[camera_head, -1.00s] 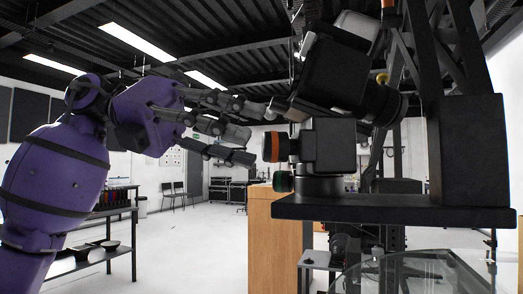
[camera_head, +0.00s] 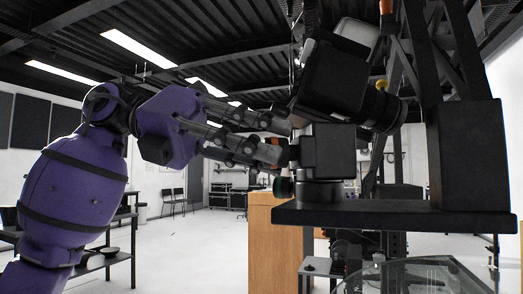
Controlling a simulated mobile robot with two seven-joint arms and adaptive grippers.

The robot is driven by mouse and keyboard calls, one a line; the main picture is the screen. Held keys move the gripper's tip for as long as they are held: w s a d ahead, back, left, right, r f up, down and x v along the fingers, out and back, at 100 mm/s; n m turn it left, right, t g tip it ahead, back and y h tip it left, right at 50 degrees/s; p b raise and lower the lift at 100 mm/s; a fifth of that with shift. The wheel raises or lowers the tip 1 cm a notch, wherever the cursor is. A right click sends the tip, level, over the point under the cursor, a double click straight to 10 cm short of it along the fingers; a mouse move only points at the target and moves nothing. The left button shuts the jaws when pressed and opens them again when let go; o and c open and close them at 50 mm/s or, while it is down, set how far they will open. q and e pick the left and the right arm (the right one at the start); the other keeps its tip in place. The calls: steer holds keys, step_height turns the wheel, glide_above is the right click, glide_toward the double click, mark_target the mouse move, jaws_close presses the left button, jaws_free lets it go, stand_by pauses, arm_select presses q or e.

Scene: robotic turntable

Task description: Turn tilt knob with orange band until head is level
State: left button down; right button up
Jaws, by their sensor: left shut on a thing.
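The tilt knob with the orange band (camera_head: 292,152) sticks out to the left from the dark block of the head. My left gripper (camera_head: 281,141) reaches in from the left, its fingers closed around the knob, one finger above and one lower. The fingers hide most of the knob; only a little orange shows. The head carries a black camera body (camera_head: 335,78) above the block. It is clearly tilted, its lens (camera_head: 384,108) pointing down to the right. My right gripper is not in view.
A second knob with a green band (camera_head: 284,186) sits just below. The head stands on a dark platform (camera_head: 390,216) with a thick upright post (camera_head: 468,150) at right. A wooden cabinet (camera_head: 274,240) is below, and a glass disc (camera_head: 410,275) lies at lower right.

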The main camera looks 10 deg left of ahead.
arm_select(q)
steer(key=shift+r+m+t+y+p, duration=0.1)
steer(key=shift+m+t+y+p, duration=0.6)
steer(key=shift+m+t+p, duration=1.45)
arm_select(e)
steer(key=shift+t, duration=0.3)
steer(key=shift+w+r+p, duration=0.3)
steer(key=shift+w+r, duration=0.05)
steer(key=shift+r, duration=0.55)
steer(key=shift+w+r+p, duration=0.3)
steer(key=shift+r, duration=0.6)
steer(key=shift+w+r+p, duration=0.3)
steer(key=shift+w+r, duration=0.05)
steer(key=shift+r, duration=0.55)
arm_select(q)
steer(key=shift+m+g, duration=0.25)
steer(key=shift+g, duration=0.3)
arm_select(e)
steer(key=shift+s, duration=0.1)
arm_select(q)
steer(key=c, duration=1.6)
jaws_free()
steer(key=shift+o, duration=0.3)
steer(key=shift+w, duration=0.1)
